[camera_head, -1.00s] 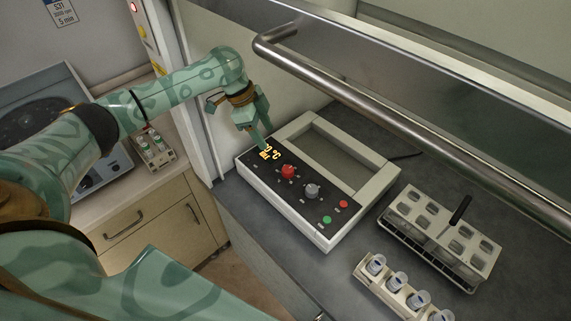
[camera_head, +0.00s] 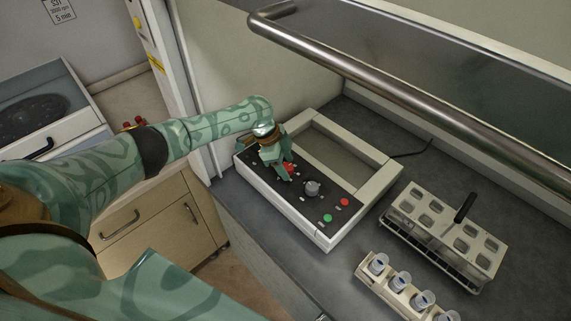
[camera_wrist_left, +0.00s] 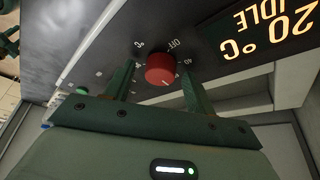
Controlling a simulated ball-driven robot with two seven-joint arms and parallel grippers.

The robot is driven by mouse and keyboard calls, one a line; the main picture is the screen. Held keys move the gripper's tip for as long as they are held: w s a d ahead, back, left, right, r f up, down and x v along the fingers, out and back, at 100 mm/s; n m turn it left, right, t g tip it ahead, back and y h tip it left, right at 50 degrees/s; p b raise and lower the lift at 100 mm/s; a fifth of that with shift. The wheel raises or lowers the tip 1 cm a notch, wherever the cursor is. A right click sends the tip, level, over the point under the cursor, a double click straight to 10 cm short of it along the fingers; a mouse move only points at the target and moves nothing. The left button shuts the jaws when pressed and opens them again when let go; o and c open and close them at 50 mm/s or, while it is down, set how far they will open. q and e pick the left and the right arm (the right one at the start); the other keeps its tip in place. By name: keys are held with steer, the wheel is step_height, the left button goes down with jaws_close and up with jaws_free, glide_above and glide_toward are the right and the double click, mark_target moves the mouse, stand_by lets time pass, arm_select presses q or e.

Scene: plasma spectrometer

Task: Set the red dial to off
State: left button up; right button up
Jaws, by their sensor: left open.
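The red dial (camera_head: 289,168) is on the black panel of the white instrument (camera_head: 285,213), partly hidden by my left gripper (camera_head: 282,173) in the head view. In the left wrist view the red dial (camera_wrist_left: 160,69) shows between the two fingers of my left gripper (camera_wrist_left: 157,76). The fingers are open, one on each side, with a visible gap to the dial; contact is not seen. "OFF" and "40" are printed around the dial. The display (camera_wrist_left: 265,32) reads 20 °C and IDLE, upside down there. My right gripper is not in view.
A grey knob (camera_head: 312,187), a green button (camera_head: 327,217) and a red button (camera_head: 344,202) share the panel. A metal rail (camera_head: 400,90) crosses above the bench. A tube rack (camera_head: 445,232) and a row of capped vials (camera_head: 400,281) stand to the right.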

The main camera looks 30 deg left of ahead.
arm_select(q)
steer(key=c, duration=1)
steer(key=shift+o, duration=0.2)
